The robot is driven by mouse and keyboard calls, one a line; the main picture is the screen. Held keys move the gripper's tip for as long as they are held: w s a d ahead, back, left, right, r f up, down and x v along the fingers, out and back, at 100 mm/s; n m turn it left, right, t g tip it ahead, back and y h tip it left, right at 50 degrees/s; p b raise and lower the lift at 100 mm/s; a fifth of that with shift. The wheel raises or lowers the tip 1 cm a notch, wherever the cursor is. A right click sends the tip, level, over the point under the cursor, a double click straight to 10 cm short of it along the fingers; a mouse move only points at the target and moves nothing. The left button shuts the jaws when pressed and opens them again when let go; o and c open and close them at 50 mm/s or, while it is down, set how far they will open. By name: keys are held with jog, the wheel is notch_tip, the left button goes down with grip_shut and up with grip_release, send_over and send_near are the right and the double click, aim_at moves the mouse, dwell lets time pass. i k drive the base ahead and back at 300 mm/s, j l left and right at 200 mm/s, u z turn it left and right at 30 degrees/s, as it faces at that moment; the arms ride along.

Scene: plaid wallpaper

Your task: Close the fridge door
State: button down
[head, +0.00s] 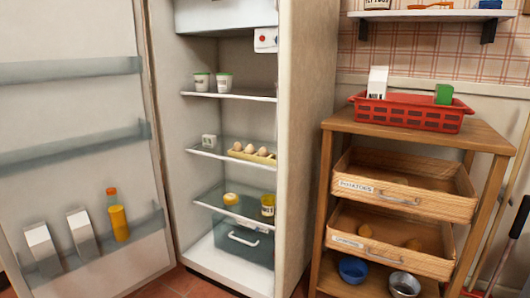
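The fridge (308,130) stands open in the middle of the head view, with its white interior facing me. Its door (85,110) is swung wide open to the left, and the inner side with its racks shows. The door's bottom rack holds two white cartons (82,232) and an orange bottle (118,216). Inside the fridge, shelves hold white cups (224,83), a tray of eggs (251,154) and jars (268,205). A dark drawer (243,243) sits at the bottom. My gripper is not in view. The door's outer side and handle are hidden.
A wooden rack (335,180) with two pulled-out drawers (400,192) stands right of the fridge, with a red basket (412,112) on top. Bowls (354,269) sit on its bottom board. A wall shelf (432,15) hangs above. Some red tiled floor (178,281) shows before the fridge.

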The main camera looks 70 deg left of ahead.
aim_at(77, 120)
jog(key=u, duration=2.55)
